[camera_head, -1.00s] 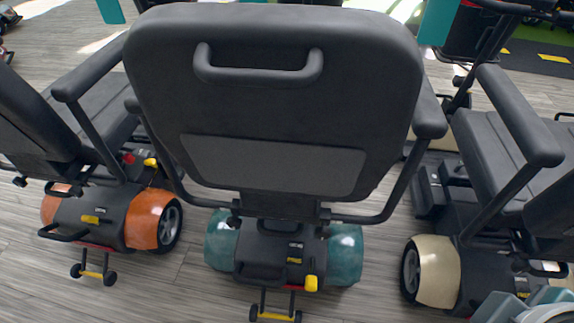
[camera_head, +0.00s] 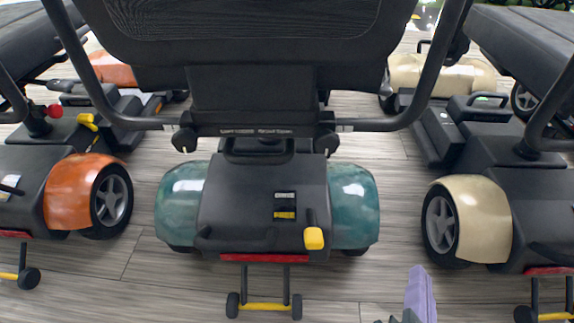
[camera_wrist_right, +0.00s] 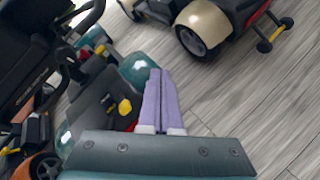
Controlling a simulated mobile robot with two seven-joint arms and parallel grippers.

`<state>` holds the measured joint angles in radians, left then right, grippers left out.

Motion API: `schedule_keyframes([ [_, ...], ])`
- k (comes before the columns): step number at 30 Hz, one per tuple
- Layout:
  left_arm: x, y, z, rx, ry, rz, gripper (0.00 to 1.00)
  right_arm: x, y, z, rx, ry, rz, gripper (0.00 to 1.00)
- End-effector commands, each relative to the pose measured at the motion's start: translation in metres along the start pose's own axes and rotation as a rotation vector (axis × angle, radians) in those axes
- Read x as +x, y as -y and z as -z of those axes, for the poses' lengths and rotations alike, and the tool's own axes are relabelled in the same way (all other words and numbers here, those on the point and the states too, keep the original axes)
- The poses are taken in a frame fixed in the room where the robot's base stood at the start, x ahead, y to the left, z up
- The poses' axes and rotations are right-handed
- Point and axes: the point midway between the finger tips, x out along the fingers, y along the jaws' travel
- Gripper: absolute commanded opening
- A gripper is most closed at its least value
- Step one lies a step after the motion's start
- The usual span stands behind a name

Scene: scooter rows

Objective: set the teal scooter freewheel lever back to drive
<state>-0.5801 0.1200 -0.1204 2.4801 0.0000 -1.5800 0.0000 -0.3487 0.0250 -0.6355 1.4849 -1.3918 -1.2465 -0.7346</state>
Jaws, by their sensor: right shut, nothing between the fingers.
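The teal scooter stands in the middle of the head view, seen from behind, with teal rear fenders (camera_head: 353,207) and a black rear housing (camera_head: 250,205). Its freewheel lever, with a yellow knob (camera_head: 314,238), is at the right rear of the housing, with the knob at the lower end of a short dark stem. The yellow knob (camera_wrist_right: 125,106) also shows in the right wrist view, left of the fingers. My right gripper (camera_head: 419,280), with purple fingers, is shut and empty, right of the lever and apart from it. Its fingers (camera_wrist_right: 157,75) are together in the wrist view. My left gripper is out of view.
An orange scooter (camera_head: 75,190) stands to the left and a cream scooter (camera_head: 478,218) to the right. The teal scooter's seat back (camera_head: 250,35) overhangs its housing. Anti-tip wheels (camera_head: 265,305) stick out behind. Grey floor lies between the scooters.

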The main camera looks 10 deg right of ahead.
Motion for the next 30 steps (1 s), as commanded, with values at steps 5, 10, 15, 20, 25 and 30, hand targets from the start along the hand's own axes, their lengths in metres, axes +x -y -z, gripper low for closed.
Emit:
schedule_keyframes([
  [5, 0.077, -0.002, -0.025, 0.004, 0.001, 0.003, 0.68, 0.026, 0.017, 0.076, -0.222, 0.030, -0.151, 0.00],
  [10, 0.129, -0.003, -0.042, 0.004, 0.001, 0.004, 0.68, 0.037, 0.023, 0.133, -0.429, 0.066, -0.300, 0.00],
  [15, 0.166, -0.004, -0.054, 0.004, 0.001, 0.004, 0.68, 0.041, 0.027, 0.177, -0.591, 0.102, -0.424, 0.00],
  [20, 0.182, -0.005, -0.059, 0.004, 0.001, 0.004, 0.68, 0.040, 0.028, 0.199, -0.677, 0.124, -0.492, 0.00],
  [25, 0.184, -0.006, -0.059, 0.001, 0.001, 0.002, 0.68, 0.038, 0.026, 0.203, -0.705, 0.131, -0.515, 0.00],
  [30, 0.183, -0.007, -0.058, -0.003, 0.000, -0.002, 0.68, 0.038, 0.026, 0.203, -0.705, 0.131, -0.514, 0.00],
])
